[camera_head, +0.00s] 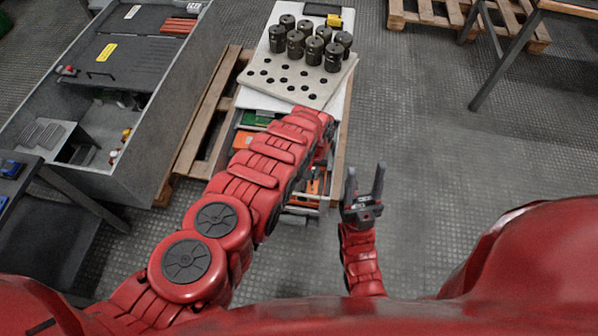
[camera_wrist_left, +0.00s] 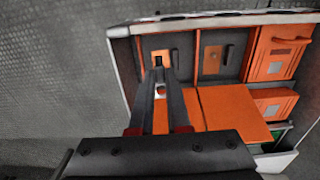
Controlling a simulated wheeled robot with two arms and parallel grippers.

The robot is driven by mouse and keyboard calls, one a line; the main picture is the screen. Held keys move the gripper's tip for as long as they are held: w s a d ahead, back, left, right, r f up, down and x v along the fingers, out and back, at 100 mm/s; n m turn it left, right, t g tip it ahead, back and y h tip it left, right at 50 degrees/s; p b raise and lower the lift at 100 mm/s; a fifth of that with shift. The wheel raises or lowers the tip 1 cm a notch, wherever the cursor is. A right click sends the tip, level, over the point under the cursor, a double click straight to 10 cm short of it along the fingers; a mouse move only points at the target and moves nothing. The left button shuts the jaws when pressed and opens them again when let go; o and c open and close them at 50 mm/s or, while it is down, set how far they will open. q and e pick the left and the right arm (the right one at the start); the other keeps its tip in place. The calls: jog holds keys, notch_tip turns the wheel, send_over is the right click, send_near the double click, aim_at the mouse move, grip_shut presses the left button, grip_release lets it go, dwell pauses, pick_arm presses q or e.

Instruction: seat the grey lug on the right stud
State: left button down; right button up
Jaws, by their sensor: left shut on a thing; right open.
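My left gripper (camera_wrist_left: 160,70) shows in the left wrist view, its two dark fingers close together at an orange panel (camera_wrist_left: 150,45) inside a grey-walled cabinet. It is shut on what looks like the small dark handle of that panel; the exact grip is partly hidden by the fingers. In the head view that gripper is hidden behind my red left forearm, over the near end of the cabinet. My right gripper (camera_head: 365,190) is open and empty, to the right of the cabinet above the floor. I cannot make out the grey lug or the right stud in either view.
A pale board with holes (camera_head: 258,84) and several dark cylinders (camera_head: 333,57) tops the cabinet. An orange panel with a dark handle (camera_wrist_left: 213,60) adjoins the gripped one. A large grey enclosure (camera_head: 150,125) stands left, a pallet (camera_head: 212,115) between.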

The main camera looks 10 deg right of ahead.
pick_arm(q)
jog(key=b, duration=1.1)
send_near(311, 192)
jog(key=shift+s+a+f, duration=0.1)
jog(key=shift+s+f, duration=0.15)
jog(key=shift+f, duration=0.65)
jog(key=shift+s+d+f, duration=0.1)
jog(key=shift+s+f, duration=0.1)
jog(key=shift+f, duration=0.65)
jog(key=shift+s+a+f, duration=0.1)
jog(key=shift+s+f, duration=0.15)
jog(key=shift+f, duration=0.65)
jog(key=shift+f+b, duration=0.4)
jog(key=shift+f, duration=0.3)
